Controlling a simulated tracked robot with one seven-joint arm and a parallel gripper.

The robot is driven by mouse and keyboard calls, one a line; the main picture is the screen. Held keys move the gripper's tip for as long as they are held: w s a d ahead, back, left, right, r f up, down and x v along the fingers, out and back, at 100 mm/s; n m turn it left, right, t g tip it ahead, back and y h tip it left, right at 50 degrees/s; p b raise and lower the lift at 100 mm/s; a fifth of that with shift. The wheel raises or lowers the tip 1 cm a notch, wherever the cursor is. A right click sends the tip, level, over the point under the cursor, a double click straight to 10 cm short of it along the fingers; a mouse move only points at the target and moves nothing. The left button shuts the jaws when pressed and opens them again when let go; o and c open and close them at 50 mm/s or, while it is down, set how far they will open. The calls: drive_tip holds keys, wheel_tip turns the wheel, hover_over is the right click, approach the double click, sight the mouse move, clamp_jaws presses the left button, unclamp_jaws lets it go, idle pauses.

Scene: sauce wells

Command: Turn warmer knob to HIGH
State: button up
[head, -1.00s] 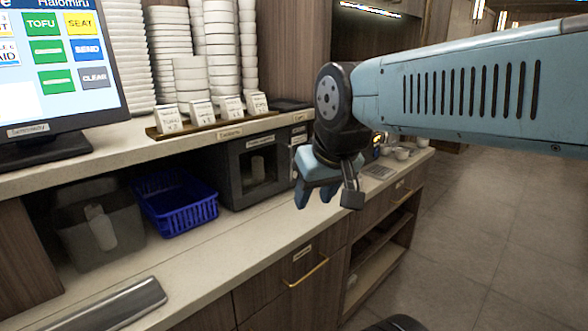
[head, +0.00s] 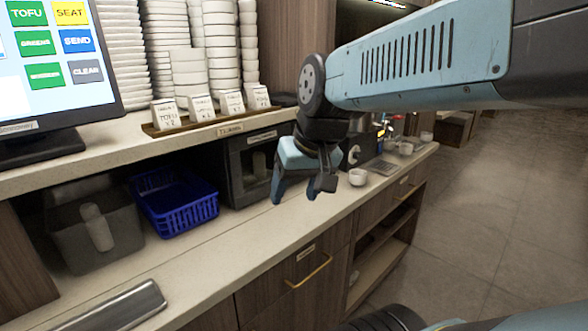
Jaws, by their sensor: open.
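My gripper (head: 297,194) is open and empty in the middle of the head view. Its fingers point down over the counter, in front of the shelf space.
A white cup (head: 357,177) stands on the counter (head: 240,243) just right of my gripper. More cups and a metal tray (head: 378,168) lie beyond. A blue basket (head: 177,207) is at left. Stacked bowls (head: 190,70) and small cards (head: 200,107) stand on the upper shelf.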

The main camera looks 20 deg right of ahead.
drive_tip(key=w+d+f+m+y, duration=0.1)
drive_tip(key=w+f+m+y, duration=0.15)
drive_tip(key=w, duration=0.45)
drive_tip(key=w+d+f+m+t+y, duration=0.1)
drive_tip(key=w+f+m+y, duration=0.1)
drive_tip(key=w+m+y, duration=0.35)
drive_tip(key=w+d+f+m+y, duration=0.1)
drive_tip(key=w+f+y, duration=0.15)
drive_tip(key=w, duration=0.55)
drive_tip(key=w+d+f+m+t+h, duration=0.2)
drive_tip(key=w+d+f+m+t, duration=0.1)
drive_tip(key=d, duration=0.5)
drive_tip(key=w+d+f+m+t+h, duration=0.2)
drive_tip(key=w+d+f+m+t, duration=0.2)
drive_tip(key=d, duration=0.5)
drive_tip(key=w+d+f+m+t+h, duration=0.3)
drive_tip(key=d+f+m+t, duration=0.2)
drive_tip(key=d, duration=0.4)
drive_tip(key=shift+w+f+m, duration=0.2)
drive_tip(key=shift+f+m, duration=0.1)
drive_tip(key=shift+m, duration=0.4)
drive_tip(key=x, duration=1.3)
drive_tip(key=shift+w, duration=0.3)
